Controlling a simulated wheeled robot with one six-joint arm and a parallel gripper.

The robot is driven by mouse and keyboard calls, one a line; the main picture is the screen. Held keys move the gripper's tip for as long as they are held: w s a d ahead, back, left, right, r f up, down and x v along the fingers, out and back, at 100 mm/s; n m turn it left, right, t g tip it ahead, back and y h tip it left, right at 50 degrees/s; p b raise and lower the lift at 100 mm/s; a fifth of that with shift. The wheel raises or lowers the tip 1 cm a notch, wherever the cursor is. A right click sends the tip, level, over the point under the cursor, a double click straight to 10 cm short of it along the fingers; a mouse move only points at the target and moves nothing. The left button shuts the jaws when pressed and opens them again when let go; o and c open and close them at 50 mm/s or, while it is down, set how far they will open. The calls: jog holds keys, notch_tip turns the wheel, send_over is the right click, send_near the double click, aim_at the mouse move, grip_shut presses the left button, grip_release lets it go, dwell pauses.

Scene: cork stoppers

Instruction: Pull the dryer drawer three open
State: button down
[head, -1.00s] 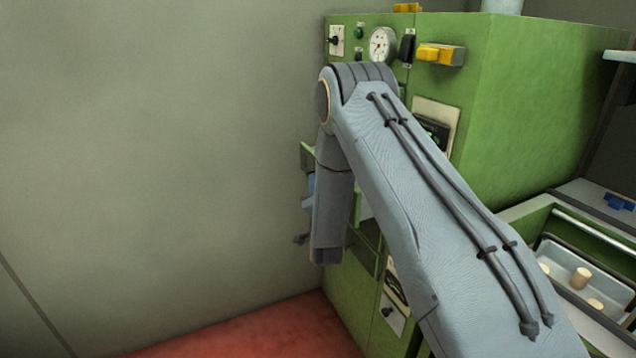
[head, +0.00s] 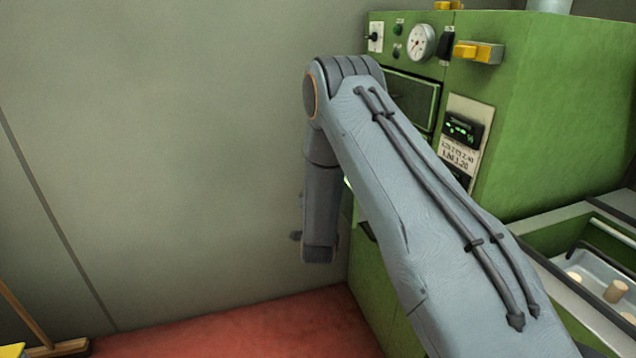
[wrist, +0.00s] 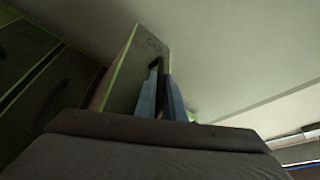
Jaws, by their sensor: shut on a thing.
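The green dryer (head: 540,110) stands at the right in the head view. In the wrist view a drawer front (wrist: 128,72) with a pale green edge and a dark mark like a 3 stands out from the drawer faces beside it. Its dark handle (wrist: 156,64) lies between the blue-grey fingers of my gripper (wrist: 162,90), which is shut on it. In the head view my arm hides this drawer and the gripper's fingers, so how far it is out cannot be told there.
Other drawer fronts (wrist: 28,62) sit flush at the left in the wrist view. A bin with a tray of corks (head: 600,275) is at the right. A bare wall (head: 170,150) and red floor (head: 240,325) are at the left. A wooden broom-like thing (head: 60,347) stands bottom left.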

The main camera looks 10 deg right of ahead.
jog(key=c, duration=2.1)
grip_release()
jog(key=shift+s+a, duration=0.1)
jog(key=b+v, duration=0.1)
jog(key=v, duration=0.6)
jog(key=shift+s+f, duration=0.1)
jog(key=shift+s, duration=0.2)
